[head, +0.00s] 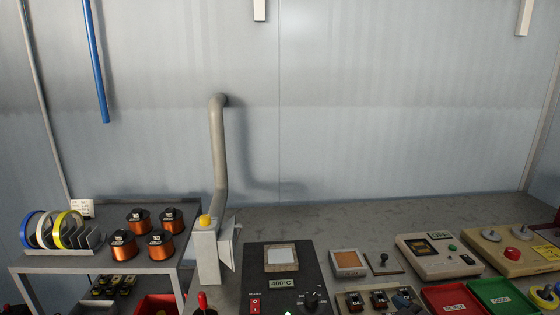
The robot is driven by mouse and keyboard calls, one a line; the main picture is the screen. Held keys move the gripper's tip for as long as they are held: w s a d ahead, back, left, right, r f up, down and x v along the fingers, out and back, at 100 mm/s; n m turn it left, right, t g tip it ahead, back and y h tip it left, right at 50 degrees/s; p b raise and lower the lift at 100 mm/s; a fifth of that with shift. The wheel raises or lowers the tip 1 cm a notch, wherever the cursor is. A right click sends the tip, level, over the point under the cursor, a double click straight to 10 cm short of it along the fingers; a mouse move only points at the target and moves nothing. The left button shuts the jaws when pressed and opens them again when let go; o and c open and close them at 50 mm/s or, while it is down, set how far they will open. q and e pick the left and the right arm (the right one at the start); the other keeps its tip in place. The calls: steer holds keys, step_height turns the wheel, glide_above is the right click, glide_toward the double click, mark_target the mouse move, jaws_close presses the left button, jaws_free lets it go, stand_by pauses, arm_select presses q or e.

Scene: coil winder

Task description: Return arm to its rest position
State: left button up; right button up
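Neither of my grippers nor any clear part of my arms shows in the head view, so their pose and finger state are hidden. The view faces a grey workbench (330,215) against a pale panelled wall. A black box (258,262) with a 490°C display, a red switch and a dial stands at the front middle of the bench. A grey upright duct (217,150) rises behind it from a pale housing (206,258) with a yellow knob.
A side shelf (60,261) at left carries copper wire spools (126,250) and a rack of coloured rings (60,232). Testers (440,262), a red tray (450,299) and a green tray (500,297) crowd the right. The back of the bench is clear.

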steer(key=s+d+f+m+g+h, duration=0.1)
steer(key=s+d+f+m+h, duration=0.1)
steer(key=s+f, duration=0.7)
steer(key=s+d+f+m+g+h, duration=0.1)
steer(key=s+d+f+m+h, duration=0.1)
steer(key=s+f, duration=0.7)
steer(key=s+m+h, duration=0.1)
steer(key=s+m, duration=0.1)
steer(key=s, duration=0.4)
steer(key=shift+s+d+m+g, duration=0.3)
steer(key=shift+d+g, duration=0.05)
steer(key=shift+g, duration=0.05)
